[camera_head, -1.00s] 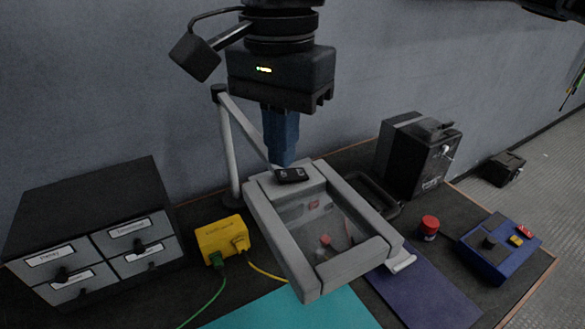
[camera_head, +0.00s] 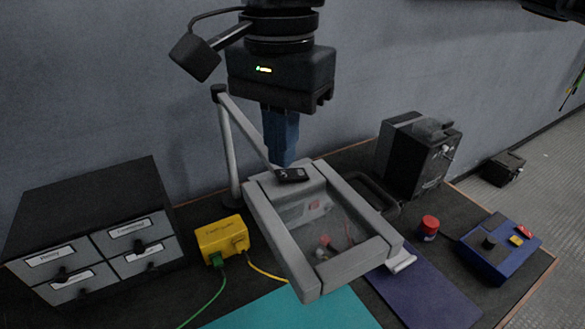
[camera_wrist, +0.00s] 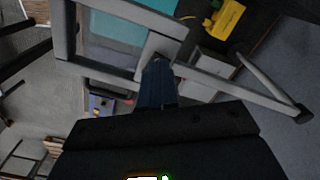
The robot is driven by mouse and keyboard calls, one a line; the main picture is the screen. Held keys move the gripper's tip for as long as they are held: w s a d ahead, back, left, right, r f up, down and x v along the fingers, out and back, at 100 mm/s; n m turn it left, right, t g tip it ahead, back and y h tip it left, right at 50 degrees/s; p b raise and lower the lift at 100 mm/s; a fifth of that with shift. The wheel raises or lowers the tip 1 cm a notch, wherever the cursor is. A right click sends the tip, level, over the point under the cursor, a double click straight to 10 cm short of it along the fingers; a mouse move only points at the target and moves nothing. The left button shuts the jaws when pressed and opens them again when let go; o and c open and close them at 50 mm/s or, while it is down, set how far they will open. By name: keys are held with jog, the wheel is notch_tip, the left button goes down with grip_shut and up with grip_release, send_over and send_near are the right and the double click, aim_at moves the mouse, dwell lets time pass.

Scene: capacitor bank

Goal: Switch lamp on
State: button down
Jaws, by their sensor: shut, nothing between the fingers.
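The lamp is a grey rectangular magnifier frame (camera_head: 264,223) with a clear lens, held over the bench on a jointed grey arm (camera_head: 229,140). No glow shows from it. A small black rocker switch (camera_head: 291,175) with pale marks sits on its back edge. My gripper (camera_head: 283,162) points down with its blue fingers shut and empty, the tips at or just above the switch. I cannot tell whether they touch it. In the wrist view, the blue fingers (camera_wrist: 158,62) reach the edge of the lamp frame (camera_wrist: 135,15) and hide the switch.
A drawer cabinet (camera_head: 90,230) and a yellow box (camera_head: 222,238) with cables stand left. A black device (camera_head: 418,155), a red-capped container (camera_head: 428,228) and a blue control box (camera_head: 498,250) stand right. Teal and purple mats lie in front. A wall is close behind.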

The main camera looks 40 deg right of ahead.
aim_at(283, 174)
jog(key=shift+f+b, duration=0.55)
jog(key=shift+f, duration=0.35)
dwell(0.8)
notch_tip(283, 174, up, 7)
jog(key=p, duration=0.7)
jog(key=shift+r, duration=0.1)
dwell(0.6)
